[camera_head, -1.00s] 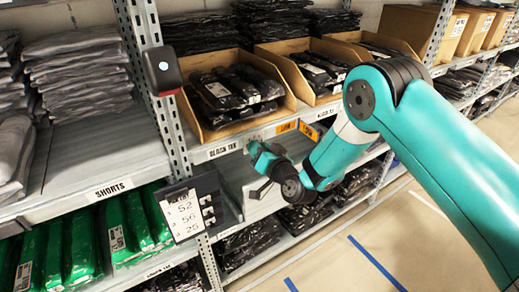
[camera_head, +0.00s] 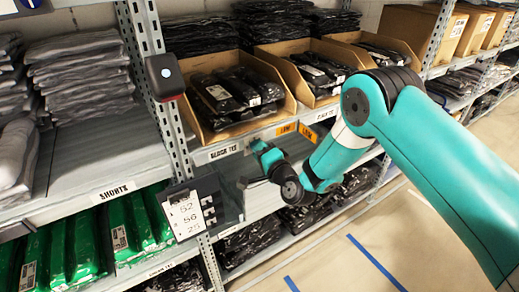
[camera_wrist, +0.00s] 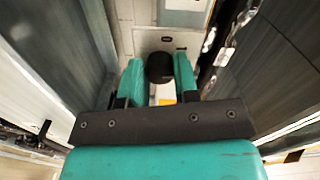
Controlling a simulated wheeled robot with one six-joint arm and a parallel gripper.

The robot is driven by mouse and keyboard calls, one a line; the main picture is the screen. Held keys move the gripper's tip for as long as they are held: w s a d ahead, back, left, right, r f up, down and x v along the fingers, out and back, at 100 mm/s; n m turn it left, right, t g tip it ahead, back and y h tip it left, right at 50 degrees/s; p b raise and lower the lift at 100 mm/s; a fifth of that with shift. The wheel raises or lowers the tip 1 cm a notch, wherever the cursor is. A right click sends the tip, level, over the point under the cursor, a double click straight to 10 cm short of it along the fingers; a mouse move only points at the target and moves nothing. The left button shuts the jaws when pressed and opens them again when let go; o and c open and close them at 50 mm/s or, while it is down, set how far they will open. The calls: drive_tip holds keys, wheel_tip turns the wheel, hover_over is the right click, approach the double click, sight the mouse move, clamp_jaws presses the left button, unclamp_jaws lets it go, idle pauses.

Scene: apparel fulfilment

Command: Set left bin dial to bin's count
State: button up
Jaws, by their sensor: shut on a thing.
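The left bin (camera_head: 214,136) is an open cardboard box on the shelf with several black bagged garments in it. A shelf label, which seems to read BLACK TEE (camera_head: 224,152), is below it. The right bin (camera_head: 312,100) stands beside it, also with black bags. My gripper (camera_head: 256,164) is at the shelf's front edge below the left bin. In the wrist view, its two teal fingers (camera_wrist: 160,78) are shut on a round black dial knob (camera_wrist: 160,67), one on each side. The dial's marking cannot be read, and the knob is hidden in the head view.
A pick-list board (camera_head: 186,214) with a handwritten-looking sheet stands at lower left, near a metal shelf post (camera_head: 165,110). Green bags (camera_head: 119,238) fill the lower left shelf. The aisle floor (camera_head: 400,235) is open.

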drive_tip(key=shift+w+r+m, duration=0.1)
drive_tip(key=shift+m, duration=0.3)
drive_tip(key=shift+d, duration=0.1)
drive_tip(key=o, duration=0.9)
drive_tip(key=b+v, duration=1.7)
drive_tip(key=b, duration=0.6)
drive_tip(key=shift+d+b, duration=0.1)
drive_tip(key=shift+b, duration=0.3)
